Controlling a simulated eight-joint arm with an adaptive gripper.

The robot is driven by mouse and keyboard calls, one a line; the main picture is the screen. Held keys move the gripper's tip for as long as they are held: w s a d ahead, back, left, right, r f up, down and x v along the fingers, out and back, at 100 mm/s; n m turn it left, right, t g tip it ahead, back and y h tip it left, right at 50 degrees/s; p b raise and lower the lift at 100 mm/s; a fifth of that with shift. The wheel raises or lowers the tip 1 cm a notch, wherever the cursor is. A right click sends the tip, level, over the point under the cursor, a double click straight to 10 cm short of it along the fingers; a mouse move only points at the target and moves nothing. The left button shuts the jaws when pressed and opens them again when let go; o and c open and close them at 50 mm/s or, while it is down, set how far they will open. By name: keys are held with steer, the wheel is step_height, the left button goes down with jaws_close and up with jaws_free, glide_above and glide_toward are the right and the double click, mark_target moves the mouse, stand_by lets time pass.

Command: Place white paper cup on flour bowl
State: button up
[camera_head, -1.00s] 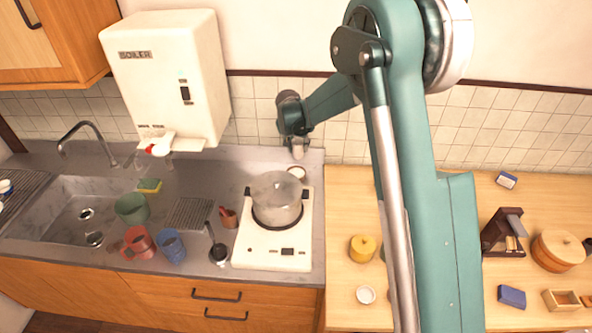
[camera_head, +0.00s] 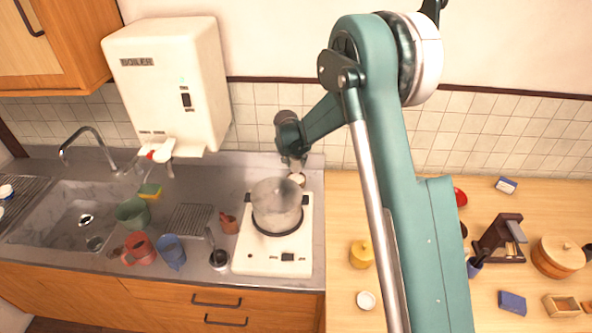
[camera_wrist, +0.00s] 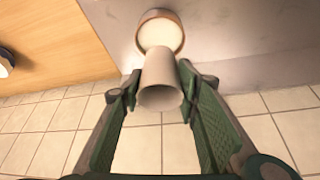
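The white paper cup (camera_wrist: 160,92) is between the fingers of my gripper (camera_wrist: 160,82) in the wrist view, with a finger against each side. Its open end faces the wrist camera. The flour bowl (camera_wrist: 161,32), round with a brown rim and pale contents, is just beyond the cup's far end, which overlaps its near edge in the picture. I cannot tell whether they touch. In the head view my gripper (camera_head: 293,160) is behind the pot, and the flour bowl (camera_head: 297,180) is just below it, partly hidden. The cup is hard to make out there.
A steaming pot (camera_head: 276,206) on a white stove (camera_head: 272,256) stands close in front of the bowl. The tiled wall (camera_head: 262,118) is close behind. A boiler (camera_head: 172,85) hangs at left. Cups and a ladle stand on the grey counter.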

mark_target(296, 168)
steer(key=shift+f, duration=0.6)
steer(key=shift+f, duration=1.85)
steer(key=shift+f, duration=0.25)
steer(key=o, duration=0.7)
steer(key=shift+r, duration=0.1)
steer(key=shift+c, duration=0.2)
steer(key=shift+r, duration=0.2)
steer(key=shift+v, duration=5.95)
steer(key=shift+s, duration=0.1)
